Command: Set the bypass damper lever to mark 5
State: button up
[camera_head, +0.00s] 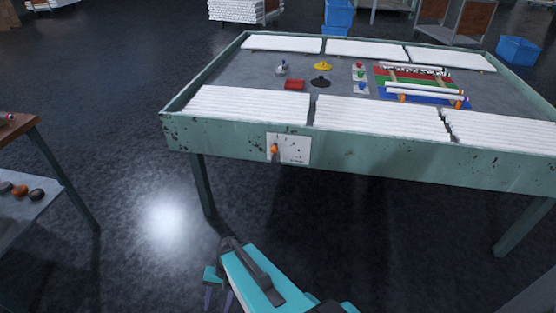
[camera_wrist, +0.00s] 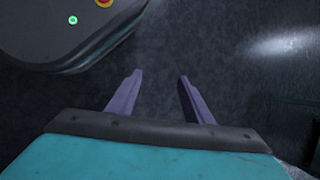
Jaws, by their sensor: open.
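The bypass damper lever (camera_head: 274,150) is a small orange-tipped handle on a white plate (camera_head: 296,148) fixed to the front side of the green table. Small dark marks show on the plate, too small to read. The lever sits toward the plate's left side. My gripper (camera_head: 217,296) is low in the head view, in front of and below the table, well apart from the lever. In the wrist view its two purple fingers (camera_wrist: 156,92) are spread with nothing between them. The lever is not in the wrist view.
The green table (camera_head: 350,165) carries white tube bundles (camera_head: 250,106), a red block (camera_head: 294,85), a yellow piece (camera_head: 323,65) and a black piece (camera_head: 320,81). A wooden-topped bench (camera_head: 18,135) stands at the left. The dark floor (camera_head: 130,180) between them is clear.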

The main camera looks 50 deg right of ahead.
jog(key=w+d+r+m+t+b, duration=0.45)
jog(key=w+d+m+t, duration=0.2)
jog(key=d, duration=0.55)
jog(key=w+d+r+m+t+b, duration=0.5)
jog(key=w+d+m, duration=0.3)
jog(key=d, duration=0.4)
jog(key=s+d+r+m+t+h+b, duration=0.2)
jog(key=d+r, duration=0.3)
jog(key=d, duration=0.4)
jog(key=s+d+r+m+t+h+b, duration=0.1)
jog(key=s+d+r+m+t+h, duration=0.2)
jog(key=d, duration=0.6)
jog(key=s+d+r+m+t+h+b, duration=0.2)
jog(key=d+r+m, duration=0.4)
jog(key=d+r, duration=0.3)
jog(key=shift+s+r+h+b, duration=0.15)
jog(key=shift+s+h+b, duration=0.15)
jog(key=shift+s+h, duration=0.4)
jog(key=w+d, duration=0.2)
jog(key=w, duration=1.1)
jog(key=shift+w+b, duration=0.3)
jog(key=shift+b, duration=0.1)
